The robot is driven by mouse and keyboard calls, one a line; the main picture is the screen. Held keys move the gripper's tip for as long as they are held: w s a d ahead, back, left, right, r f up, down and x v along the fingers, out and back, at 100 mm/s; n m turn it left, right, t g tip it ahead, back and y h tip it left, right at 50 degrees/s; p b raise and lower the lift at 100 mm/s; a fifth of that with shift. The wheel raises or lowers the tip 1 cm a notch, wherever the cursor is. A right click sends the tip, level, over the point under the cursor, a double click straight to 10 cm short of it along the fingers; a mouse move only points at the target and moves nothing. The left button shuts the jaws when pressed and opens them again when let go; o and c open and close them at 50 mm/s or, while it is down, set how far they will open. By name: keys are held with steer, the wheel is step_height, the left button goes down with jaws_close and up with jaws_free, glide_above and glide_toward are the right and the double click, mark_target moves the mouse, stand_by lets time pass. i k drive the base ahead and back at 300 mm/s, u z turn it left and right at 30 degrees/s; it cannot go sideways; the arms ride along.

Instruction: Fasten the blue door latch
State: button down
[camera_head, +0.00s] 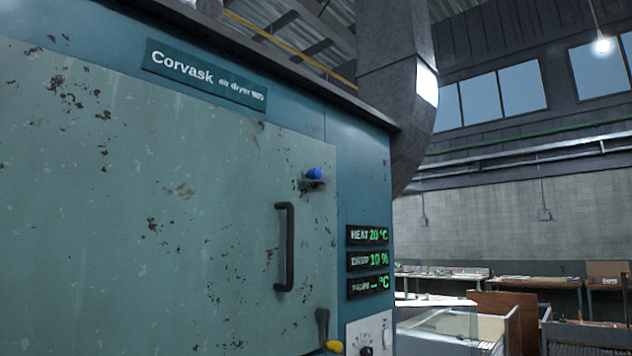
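The blue door latch (313,174) is a small blue knob on a dark mount near the upper right edge of the dryer door. The door (180,200) is a pale green, rust-spotted panel that looks flush with the cabinet. I cannot tell from here whether the latch is fastened. A black vertical handle (285,246) is on the door below the latch. A second latch with a yellow knob (334,346) and a dark lever is at the bottom edge of the view. My gripper is not in view.
The dryer cabinet (364,185) fills the left side, with green-lit displays (368,261) right of the door. A control panel (367,338) with a dark knob is below them. Workbenches and a low wooden-sided bin (495,325) stand to the right.

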mark_target(315, 175)
steer(key=u, duration=0.6)
steer(key=k, duration=0.65)
steer(key=u, duration=0.75)
steer(key=i, duration=1)
steer(key=u, duration=0.1)
